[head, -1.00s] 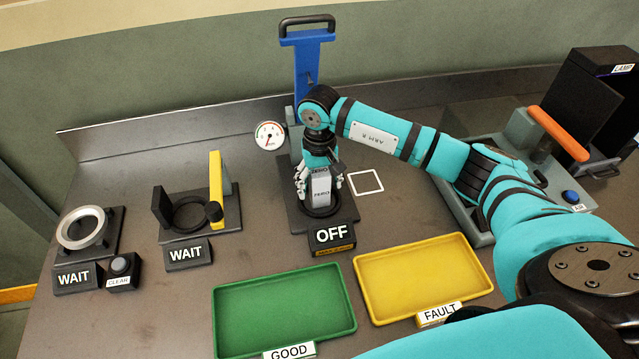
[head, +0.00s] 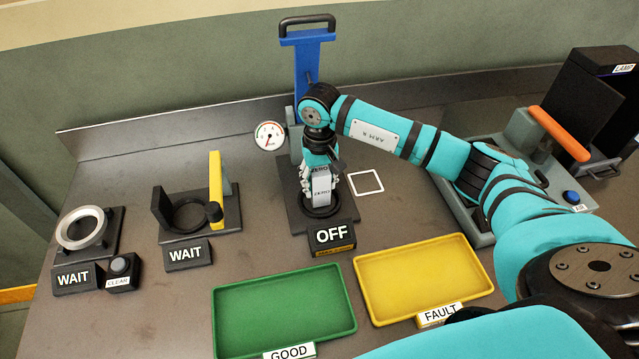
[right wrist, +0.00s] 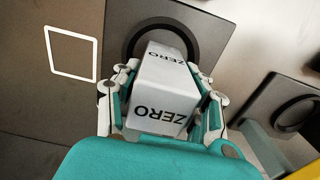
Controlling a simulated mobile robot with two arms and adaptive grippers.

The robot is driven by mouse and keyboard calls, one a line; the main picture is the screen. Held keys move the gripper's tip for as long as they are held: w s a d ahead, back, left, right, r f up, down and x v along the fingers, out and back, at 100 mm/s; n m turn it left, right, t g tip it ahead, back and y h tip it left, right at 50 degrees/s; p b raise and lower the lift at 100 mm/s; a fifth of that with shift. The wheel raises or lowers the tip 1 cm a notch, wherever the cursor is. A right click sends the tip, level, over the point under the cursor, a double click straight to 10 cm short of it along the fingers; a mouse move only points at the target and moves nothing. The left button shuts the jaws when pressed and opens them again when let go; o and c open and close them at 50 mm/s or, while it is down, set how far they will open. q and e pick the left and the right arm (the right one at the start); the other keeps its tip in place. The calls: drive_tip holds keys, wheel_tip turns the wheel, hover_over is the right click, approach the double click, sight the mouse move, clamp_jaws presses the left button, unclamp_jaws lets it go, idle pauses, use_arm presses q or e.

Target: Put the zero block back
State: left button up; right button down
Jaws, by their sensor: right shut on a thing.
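The zero block (head: 321,186) is a light grey block lettered ZERO. It also shows large in the right wrist view (right wrist: 160,88). My right gripper (head: 320,181) is shut on it, with fingers on both sides, and it stays upright. The block is over the black ring seat (head: 318,211) of the gauge station with the OFF sign (head: 331,235). I cannot tell whether its bottom touches the seat. A white square outline (head: 366,182) on the table, right of the station, is empty; it also shows in the right wrist view (right wrist: 72,53). My left gripper is not in view.
A blue press handle (head: 307,62) and a dial gauge (head: 270,136) stand behind the block. A green tray (head: 285,308) and a yellow tray (head: 424,277), both empty, lie in front. Two WAIT stations (head: 188,253) are at left, an orange-handled fixture (head: 558,133) at right.

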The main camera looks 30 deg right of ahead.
sight(319, 169)
wheel_tip(319, 169, up, 7)
drive_tip(key=b, duration=0.2)
drive_tip(key=shift+r+b, duration=0.2)
drive_tip(key=shift+b, duration=0.15)
drive_tip(key=shift+w+d+r+b, duration=0.15)
drive_tip(key=shift+d+r+b, duration=0.4)
drive_tip(key=shift+r, duration=0.15)
drive_tip(key=d+m+b, duration=0.4)
drive_tip(key=d, duration=0.8)
drive_tip(key=f, duration=0.3)
drive_tip(key=f+p, duration=0.1)
drive_tip(key=f, duration=0.2)
drive_tip(key=d+f, duration=0.1)
drive_tip(key=f, duration=0.2)
drive_tip(key=shift+f+p, duration=0.15)
drive_tip(key=shift+p, duration=0.25)
drive_tip(key=shift+w+f, duration=0.1)
drive_tip(key=shift+f, duration=0.3)
